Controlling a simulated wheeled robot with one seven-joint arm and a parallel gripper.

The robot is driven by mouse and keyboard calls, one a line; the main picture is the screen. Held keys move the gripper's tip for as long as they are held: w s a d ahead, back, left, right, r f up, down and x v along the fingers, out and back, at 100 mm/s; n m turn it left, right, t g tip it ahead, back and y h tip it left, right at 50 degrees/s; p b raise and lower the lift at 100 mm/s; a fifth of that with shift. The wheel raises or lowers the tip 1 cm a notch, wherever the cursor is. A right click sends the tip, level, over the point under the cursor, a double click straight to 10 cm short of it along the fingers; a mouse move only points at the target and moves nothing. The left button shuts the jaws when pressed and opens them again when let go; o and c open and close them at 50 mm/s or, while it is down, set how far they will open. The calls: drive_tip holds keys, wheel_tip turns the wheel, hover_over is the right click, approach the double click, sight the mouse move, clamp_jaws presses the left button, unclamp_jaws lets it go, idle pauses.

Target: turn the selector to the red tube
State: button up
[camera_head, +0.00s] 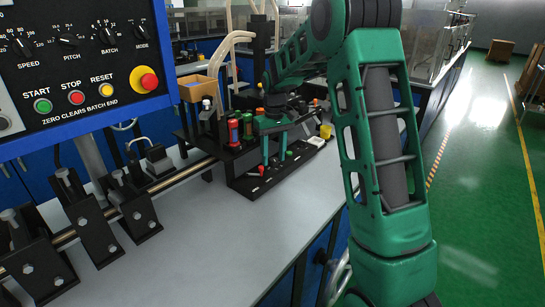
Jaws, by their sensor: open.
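A black fixture (246,183) on the grey bench carries several small coloured parts. A red upright tube (233,131) stands at its left, beside a green one (247,125). My gripper (274,160) comes down over the fixture with two green fingers spread apart, right of these tubes. Small red (262,169) and green (289,154) round parts show low near the fingertips. I cannot tell which part is the selector or where it points; my gripper and wrist hide part of the fixture. I see nothing held between the fingers.
A control panel (75,62) with knobs and buttons overhangs the left. Black brackets (128,205) on a rail run along the bench's left side. A tan box (196,88) and pale hoses (228,50) stand behind the fixture. The front bench top (215,245) is clear.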

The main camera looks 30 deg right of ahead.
sight(274, 159)
wheel_tip(274, 159, up, 10)
drive_tip(key=shift+r, duration=0.25)
drive_tip(key=shift+w+d, duration=0.1)
idle(0.5)
drive_tip(key=s+d+r+m, duration=0.1)
drive_tip(key=s+d+m, duration=0.1)
drive_tip(key=s, duration=0.9)
drive_tip(key=s+d+m, duration=0.1)
drive_tip(key=s+m, duration=0.1)
drive_tip(key=s, duration=0.9)
drive_tip(key=s+a+f+m, duration=0.1)
drive_tip(key=s+f, duration=0.2)
drive_tip(key=s, duration=0.7)
drive_tip(key=s+f+m, duration=0.1)
drive_tip(key=s+f, duration=0.2)
drive_tip(key=s, duration=0.7)
drive_tip(key=shift+a+f+m, duration=0.3)
drive_tip(key=shift+a+f, duration=0.05)
drive_tip(key=shift+a, duration=0.05)
